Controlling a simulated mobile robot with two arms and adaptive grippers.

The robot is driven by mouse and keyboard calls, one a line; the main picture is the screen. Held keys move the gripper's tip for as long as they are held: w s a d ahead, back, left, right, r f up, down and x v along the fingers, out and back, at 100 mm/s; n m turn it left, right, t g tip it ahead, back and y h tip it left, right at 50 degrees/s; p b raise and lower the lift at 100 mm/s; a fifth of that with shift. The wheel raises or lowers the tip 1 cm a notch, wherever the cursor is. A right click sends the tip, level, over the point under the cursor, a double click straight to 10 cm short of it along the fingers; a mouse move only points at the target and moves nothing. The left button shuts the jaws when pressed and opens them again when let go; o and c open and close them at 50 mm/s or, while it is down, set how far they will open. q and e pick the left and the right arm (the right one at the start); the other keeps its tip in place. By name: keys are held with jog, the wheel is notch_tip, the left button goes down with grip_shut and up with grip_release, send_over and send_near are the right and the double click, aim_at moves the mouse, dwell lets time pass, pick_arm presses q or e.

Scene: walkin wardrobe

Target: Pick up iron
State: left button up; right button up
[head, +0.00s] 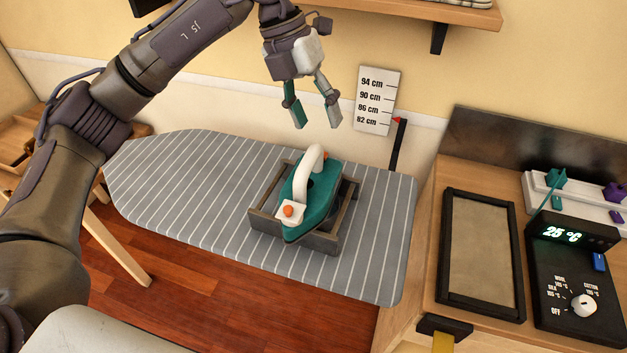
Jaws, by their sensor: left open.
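A teal and white iron (316,200) with an orange button rests in a grey open holder (265,222) on the striped ironing board (190,190). Its white handle arches upward along its top. My left gripper (316,120) is open and empty, with its fingers pointing down. In the picture it is just above the iron's far end, apart from it. My right gripper is not in view.
A wooden counter at the right carries a black-framed pad (480,255), a black control box (575,285) reading 25 °C and a white power strip (545,190). A height scale (376,100) is on the wall. A shelf (440,10) juts out above. The board's left part is clear.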

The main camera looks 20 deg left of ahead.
aim_at(307, 156)
pick_arm(q)
jog(key=shift+n+y, duration=0.4)
jog(key=shift+y, duration=0.5)
jog(key=f, duration=0.2)
jog(key=a+f+p, duration=0.1)
jog(key=f, duration=0.1)
jog(key=a+f, duration=0.1)
jog(key=f, duration=0.1)
jog(key=shift+w+a+f, duration=0.15)
jog(key=shift+w+f, duration=0.05)
jog(key=shift+w, duration=0.1)
jog(key=f+p, duration=0.1)
jog(key=f, duration=0.2)
jog(key=f+p, duration=0.1)
jog(key=shift+d+f+p, duration=0.3)
jog(key=shift+d, duration=0.1)
jog(key=shift+d+f, duration=0.15)
jog(key=shift+f, duration=0.4)
jog(key=c, duration=1.1)
jog(key=shift+w+r, duration=0.15)
grip_shut()
